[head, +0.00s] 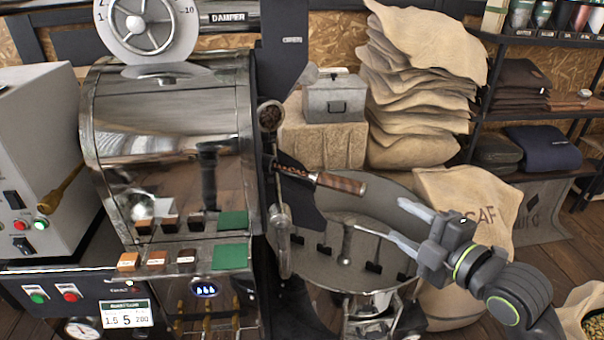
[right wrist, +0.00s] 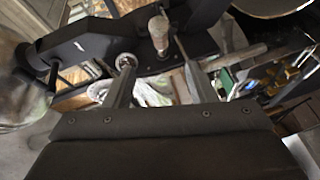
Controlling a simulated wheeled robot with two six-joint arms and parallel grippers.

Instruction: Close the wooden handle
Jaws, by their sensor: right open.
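The wooden handle (head: 341,183) is a brown grip with a metal collar, on a short dark perforated bar. It sticks out to the right from the front of the steel roaster (head: 170,150), above the round cooling tray (head: 385,188). My right gripper (head: 390,217) is open and empty over the tray, to the right of and a little below the handle, apart from it. In the right wrist view the handle (right wrist: 158,34) appears beyond the open fingers, between them in the picture. My left gripper is not in view.
A thin vertical metal lever (head: 283,220) hangs left of the handle. Stirring arms stand in the cooling tray. Stacked burlap sacks (head: 420,90) and a grey metal box (head: 334,97) are behind. Another wooden lever (head: 62,190) is on the grey cabinet at far left.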

